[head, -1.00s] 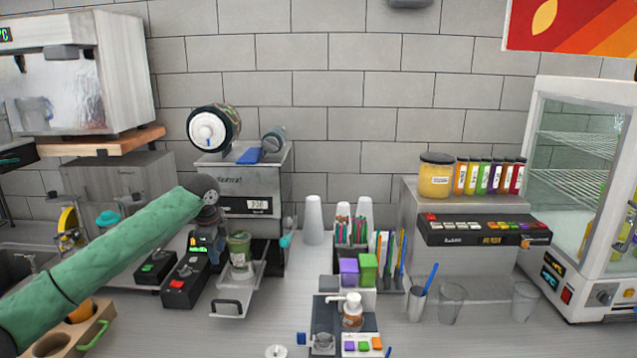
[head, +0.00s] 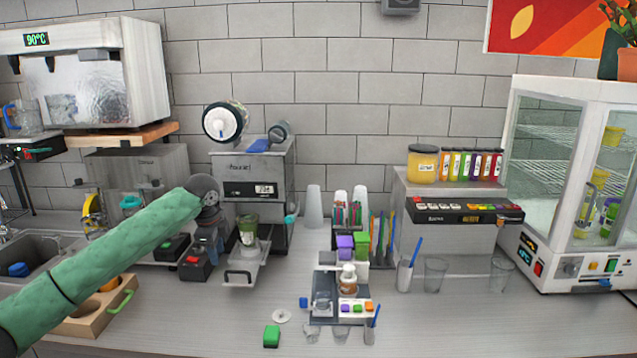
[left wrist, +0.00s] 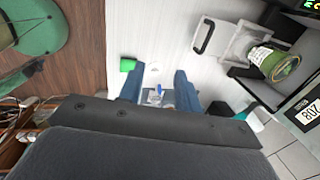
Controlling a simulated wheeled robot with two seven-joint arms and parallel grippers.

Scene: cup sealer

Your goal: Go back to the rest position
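My left arm, in a green sleeve, comes in from the left in the head view. My left gripper (head: 208,246) hangs at its end, left of the cup sealer (head: 237,172). In the left wrist view its two blue-grey fingers (left wrist: 160,84) stand apart with nothing held between them. My right gripper is in neither view.
A wooden cup holder (head: 92,318) with a green handle lies under my left arm. A green block (head: 271,336) is near the counter's front. A caddy of straws (head: 347,222) stands mid-counter. Clear glasses (head: 435,274) and a display fridge (head: 575,180) are at right. The front-right counter is clear.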

